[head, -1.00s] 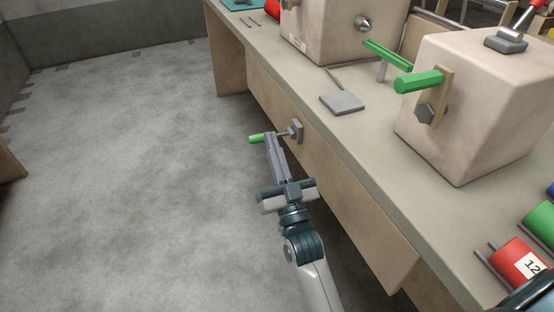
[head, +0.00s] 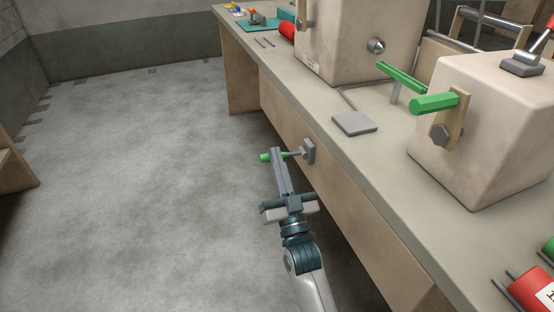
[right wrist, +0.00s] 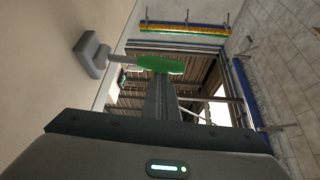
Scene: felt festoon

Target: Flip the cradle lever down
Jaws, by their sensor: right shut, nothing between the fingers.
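A lever with a green grip (head: 265,157) sticks out sideways from a grey mount (head: 308,151) on the bench's front face; I take it to be the cradle lever. In the right wrist view its green grip (right wrist: 160,64) lies across the end of my fingers, and its grey mount (right wrist: 91,54) is to the left. My right gripper (head: 277,152) is shut and empty, its fingertips at the grip and hiding part of it. I cannot tell whether they touch. My left gripper is not in view.
On the bench (head: 390,165) stand a beige box with a green-handled crank (head: 435,104), another green bar (head: 402,76), a flat grey plate (head: 354,123) and a second box (head: 345,45). The floor (head: 140,180) left of the bench is clear.

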